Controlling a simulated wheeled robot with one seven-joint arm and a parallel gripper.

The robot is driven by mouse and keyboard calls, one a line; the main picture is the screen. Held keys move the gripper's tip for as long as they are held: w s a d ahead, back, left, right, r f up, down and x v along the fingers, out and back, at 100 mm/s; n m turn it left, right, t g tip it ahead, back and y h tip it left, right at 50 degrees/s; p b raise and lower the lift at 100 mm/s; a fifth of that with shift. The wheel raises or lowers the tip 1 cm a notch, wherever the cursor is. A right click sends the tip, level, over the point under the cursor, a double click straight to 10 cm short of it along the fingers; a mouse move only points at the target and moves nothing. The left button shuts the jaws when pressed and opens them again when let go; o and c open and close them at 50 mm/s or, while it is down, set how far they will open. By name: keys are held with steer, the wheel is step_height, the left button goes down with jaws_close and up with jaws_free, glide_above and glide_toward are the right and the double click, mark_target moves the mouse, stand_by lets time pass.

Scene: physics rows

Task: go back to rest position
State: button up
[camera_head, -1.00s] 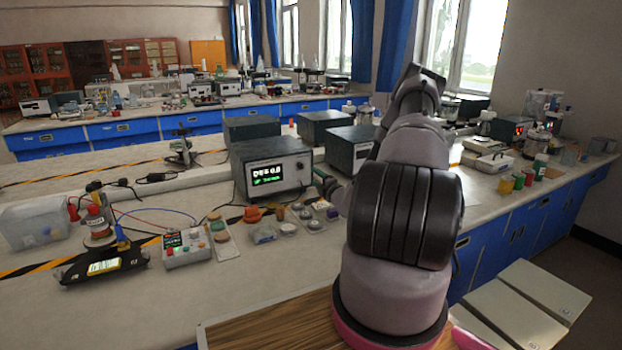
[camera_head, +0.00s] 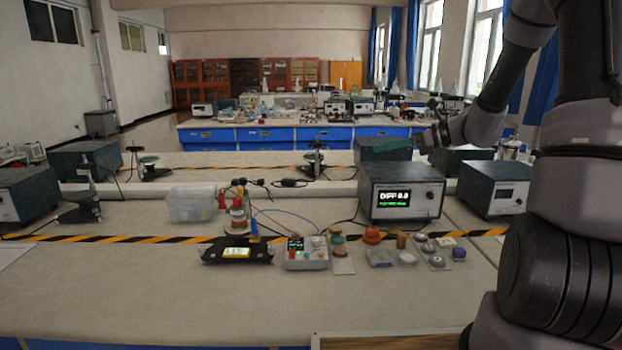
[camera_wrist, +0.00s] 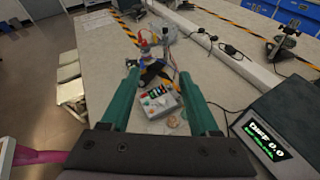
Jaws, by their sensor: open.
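My gripper (camera_wrist: 158,72) shows in the wrist view with its two green fingers spread wide apart and nothing held between them. The fingers point over the bench, and a small grey control box (camera_wrist: 160,100) shows in the gap between them, below and beyond. In the head view my arm fills the right side, raised and bent, with its far end reaching over the bench at the back right.
A display instrument (camera_head: 400,192) stands on the bench (camera_head: 150,290), with another box (camera_head: 495,188) on its right. The control box (camera_head: 307,254), a black meter (camera_head: 237,251), a clear bin (camera_head: 196,203) and small coloured parts lie along the bench. The front left bench surface is clear.

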steer(key=s+a+r+n+g+h, duration=0.1)
steer(key=s+r+n+h, duration=0.2)
steer(key=s+n, duration=0.4)
steer(key=s+a+r+n+g+h, duration=0.1)
steer(key=s+r+n+g+h, duration=0.15)
steer(key=s+n, duration=0.4)
steer(key=s+d+r+n+t+h, duration=0.2)
steer(key=s+d+r+n, duration=0.1)
steer(key=s, duration=0.3)
steer(key=s+d+r+n+t+h, duration=0.2)
steer(key=s+d+r+n+h, duration=0.1)
steer(key=s, duration=0.3)
steer(key=shift+s+d+r+n+t, duration=0.2)
steer(key=shift+s+r+n+t, duration=0.15)
steer(key=shift+n, duration=0.3)
steer(key=shift+w, duration=0.1)
